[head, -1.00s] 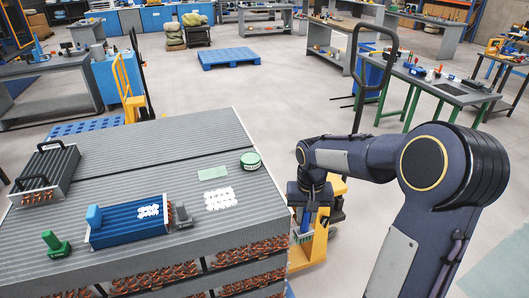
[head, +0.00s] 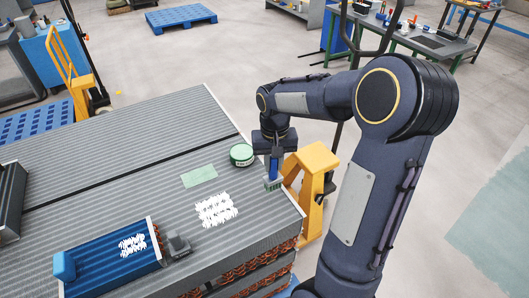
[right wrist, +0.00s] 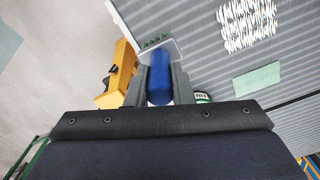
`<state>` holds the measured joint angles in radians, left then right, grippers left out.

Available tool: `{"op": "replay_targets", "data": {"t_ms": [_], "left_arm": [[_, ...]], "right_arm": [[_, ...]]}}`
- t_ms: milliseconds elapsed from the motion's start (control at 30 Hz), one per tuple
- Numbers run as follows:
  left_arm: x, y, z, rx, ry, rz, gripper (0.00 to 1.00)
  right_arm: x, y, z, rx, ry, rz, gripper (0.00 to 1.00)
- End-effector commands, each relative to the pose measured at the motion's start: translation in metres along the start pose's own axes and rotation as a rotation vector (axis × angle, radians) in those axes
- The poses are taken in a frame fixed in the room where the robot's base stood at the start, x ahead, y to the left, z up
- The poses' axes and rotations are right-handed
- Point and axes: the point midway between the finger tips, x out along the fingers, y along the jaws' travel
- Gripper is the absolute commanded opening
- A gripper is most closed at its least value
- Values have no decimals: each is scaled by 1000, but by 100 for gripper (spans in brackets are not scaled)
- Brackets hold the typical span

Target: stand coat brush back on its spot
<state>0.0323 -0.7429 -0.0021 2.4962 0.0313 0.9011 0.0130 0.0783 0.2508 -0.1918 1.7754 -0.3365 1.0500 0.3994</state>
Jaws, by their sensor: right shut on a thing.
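The coat brush has a blue handle (head: 272,168) and a pale head with green bristles (head: 273,185). My right gripper (head: 273,153) is shut on the handle and holds the brush upright, bristles down, at the right edge of the grey ribbed stack top (head: 110,137). I cannot tell whether the bristles touch it. In the right wrist view the blue handle (right wrist: 160,80) sits between the two fingers (right wrist: 158,88), with the bristle head (right wrist: 155,43) beyond. A pale green rectangle (head: 199,176) lies flat on the stack top, left of the brush. My left gripper is out of view.
A green round tin (head: 242,155) stands close left of the brush. A white patch (head: 217,209) lies in front of the green rectangle. A blue ribbed block (head: 110,258) and a grey piece (head: 177,245) are nearer. A yellow frame (head: 312,180) stands right of the stack.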

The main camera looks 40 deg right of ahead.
Motion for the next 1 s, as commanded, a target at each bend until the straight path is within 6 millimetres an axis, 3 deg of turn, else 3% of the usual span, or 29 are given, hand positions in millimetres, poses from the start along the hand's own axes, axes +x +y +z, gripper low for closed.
{"op": "replay_targets", "data": {"t_ms": [433,1000], "left_arm": [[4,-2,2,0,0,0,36],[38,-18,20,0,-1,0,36]], "right_arm": [[6,0,1,0,-1,0,0],[60,0,0,0,0,0,0]]}}
